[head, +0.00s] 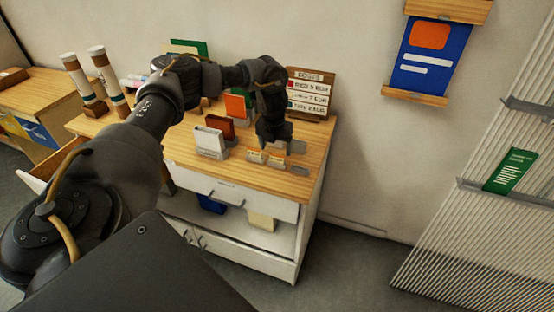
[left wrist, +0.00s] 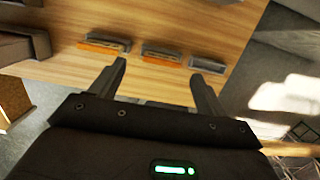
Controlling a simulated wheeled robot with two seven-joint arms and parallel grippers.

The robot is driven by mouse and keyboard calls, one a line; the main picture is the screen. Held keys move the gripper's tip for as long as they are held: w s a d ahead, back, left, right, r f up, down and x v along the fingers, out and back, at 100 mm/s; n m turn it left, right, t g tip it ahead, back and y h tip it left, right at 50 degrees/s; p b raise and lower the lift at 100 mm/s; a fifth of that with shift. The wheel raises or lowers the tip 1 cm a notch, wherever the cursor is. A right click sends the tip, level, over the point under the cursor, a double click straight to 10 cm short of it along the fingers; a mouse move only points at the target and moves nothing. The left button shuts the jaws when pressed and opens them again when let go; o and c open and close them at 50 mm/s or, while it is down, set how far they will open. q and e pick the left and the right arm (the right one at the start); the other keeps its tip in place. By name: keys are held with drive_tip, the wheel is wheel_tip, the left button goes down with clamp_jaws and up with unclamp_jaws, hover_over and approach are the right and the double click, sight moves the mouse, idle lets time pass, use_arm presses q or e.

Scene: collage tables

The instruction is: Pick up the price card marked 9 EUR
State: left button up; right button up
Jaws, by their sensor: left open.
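Small price cards stand in a row near the front edge of the wooden tabletop. In the head view one card (head: 255,157) and a second card (head: 276,161) show, with a grey holder (head: 300,169) to their right. In the left wrist view there are a left card (left wrist: 103,43), a middle card (left wrist: 162,55) and a grey holder at right (left wrist: 208,66). Their marks are too small to read, so I cannot tell which says 9 EUR. My left gripper (head: 274,137) points down above the row, open and empty; its fingers (left wrist: 160,69) straddle the middle card in the picture, apart from it.
A price board (head: 311,92) stands behind my gripper. White (head: 209,141) and orange-red (head: 220,126) cards in holders stand left of the row. The tabletop (head: 290,186) in front is bare. Cardboard tubes (head: 105,72) stand at the left, and a wire rack (head: 480,200) at the right.

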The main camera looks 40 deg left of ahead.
sight(277, 155)
use_arm(q)
drive_tip(key=f+p, duration=0.1)
drive_tip(key=f, duration=0.2)
drive_tip(key=shift+w+f+p, duration=0.2)
drive_tip(key=shift+f+p, duration=0.1)
drive_tip(key=shift+p, duration=0.1)
drive_tip(key=shift+w+f, duration=0.15)
drive_tip(key=shift+f, duration=0.35)
drive_tip(key=shift+c, duration=0.9)
drive_tip(key=c, duration=0.8)
drive_tip(key=shift+c, duration=0.2)
use_arm(e)
drive_tip(key=shift+s+d+r, duration=0.1)
drive_tip(key=shift+s+r, duration=0.15)
drive_tip(key=shift+r, duration=0.35)
drive_tip(key=shift+s+d+r, duration=0.1)
drive_tip(key=shift+s+r, duration=0.15)
drive_tip(key=shift+r, duration=0.35)
use_arm(q)
drive_tip(key=shift+r, duration=0.1)
use_arm(e)
drive_tip(key=shift+f, duration=0.1)
